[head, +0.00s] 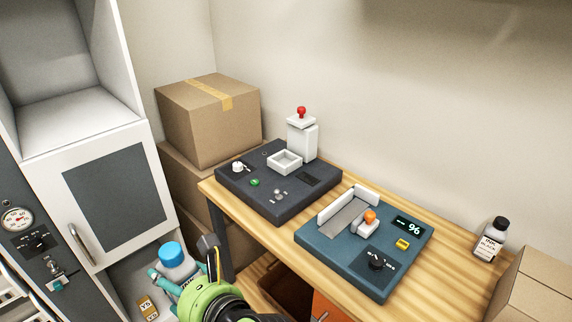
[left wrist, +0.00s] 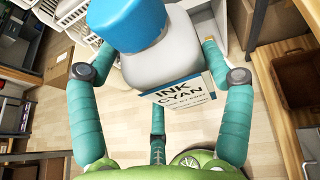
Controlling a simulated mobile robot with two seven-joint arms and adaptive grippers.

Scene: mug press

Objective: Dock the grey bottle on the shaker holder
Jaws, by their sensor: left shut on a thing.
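My left gripper (head: 186,274) is shut on a pale grey-white bottle with a blue cap (head: 171,254), low in the head view, left of the table. In the left wrist view the bottle (left wrist: 158,76) sits between the teal fingers of my gripper (left wrist: 162,75); its label reads INK CYAN. A blue device (head: 345,262) on the table has a white-walled grey cradle (head: 343,214), an orange knob and a percent display; it looks like the shaker with its holder. A second bottle, greyish with a black cap (head: 490,241), stands at the table's right end. My right gripper is out of view.
A dark device (head: 262,192) with a white square holder (head: 285,162) and a red-knobbed tower stands behind the blue one. Cardboard boxes (head: 208,120) stack beyond the table's left end; another box (head: 537,290) is at right. A cabinet (head: 115,190) stands left.

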